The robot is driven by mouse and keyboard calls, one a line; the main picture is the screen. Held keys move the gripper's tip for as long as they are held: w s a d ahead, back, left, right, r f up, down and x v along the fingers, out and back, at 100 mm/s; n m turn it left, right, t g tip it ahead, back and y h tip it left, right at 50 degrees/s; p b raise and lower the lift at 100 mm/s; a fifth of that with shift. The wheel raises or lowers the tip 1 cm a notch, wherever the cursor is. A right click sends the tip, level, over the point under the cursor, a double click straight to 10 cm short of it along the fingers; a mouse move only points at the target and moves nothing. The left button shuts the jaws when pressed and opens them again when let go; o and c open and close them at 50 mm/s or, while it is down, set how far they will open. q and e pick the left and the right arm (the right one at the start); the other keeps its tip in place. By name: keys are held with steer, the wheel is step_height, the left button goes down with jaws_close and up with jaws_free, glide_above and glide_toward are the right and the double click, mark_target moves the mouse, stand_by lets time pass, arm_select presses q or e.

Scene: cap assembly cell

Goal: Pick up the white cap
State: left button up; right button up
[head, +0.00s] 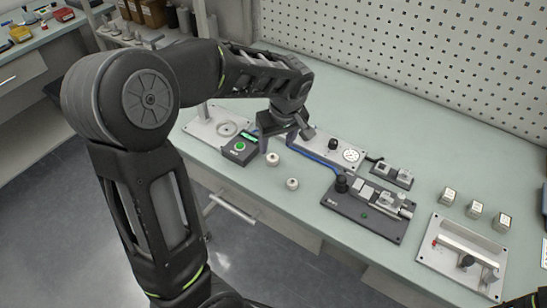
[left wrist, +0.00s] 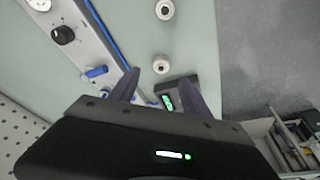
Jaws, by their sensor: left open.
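Two small round white caps stand on the pale green bench, a farther one (head: 272,159) and a nearer one (head: 292,184). In the left wrist view one cap (left wrist: 161,64) lies just beyond the fingertips, and the other cap (left wrist: 165,10) is farther off at the top edge. My left gripper (head: 284,138) is open and empty above the bench, behind the farther cap in the head view. Its two dark fingers (left wrist: 160,80) are spread apart in the left wrist view. My right gripper is not in view.
A dark fixture (head: 365,212) is to the right.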

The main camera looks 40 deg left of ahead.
mark_target(273, 156)
arm_select(q)
steer(key=shift+x, duration=0.9)
steer(key=shift+f, duration=0.1)
steer(key=shift+a+f+p, duration=0.15)
steer(key=shift+f+p, duration=0.1)
steer(key=shift+p, duration=0.05)
steer(key=p+x, duration=0.1)
steer(key=x, duration=0.2)
steer(key=shift+a+f, duration=0.1)
steer(key=shift+f, duration=0.2)
steer(key=shift+w+a+f, duration=0.1)
steer(key=shift+w+f, duration=0.05)
steer(key=shift+f, duration=0.25)
steer(key=shift+c, duration=0.5)
steer(key=c, duration=0.9)
